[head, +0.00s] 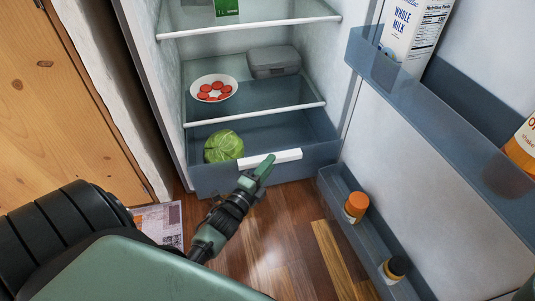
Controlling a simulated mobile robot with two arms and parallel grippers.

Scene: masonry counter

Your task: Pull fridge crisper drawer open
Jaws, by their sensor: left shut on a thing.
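The fridge crisper drawer (225,177) is the blue-grey translucent bin at the bottom of the open fridge. A green cabbage (223,147) sits inside it at the left. A white handle (285,156) runs along the middle of the drawer's front top edge. My left gripper (261,167) is at the left part of this handle, shut on it, and its fingers hide part of the handle. From this one view I cannot tell how far the drawer stands out. My right gripper is not in view.
The open fridge door (400,143) stands at the right, with bins holding a milk carton (412,32) and bottles (355,207). Shelves above the drawer hold a plate of red slices (214,88) and a grey container (274,62). Wooden floor (290,235) lies in front.

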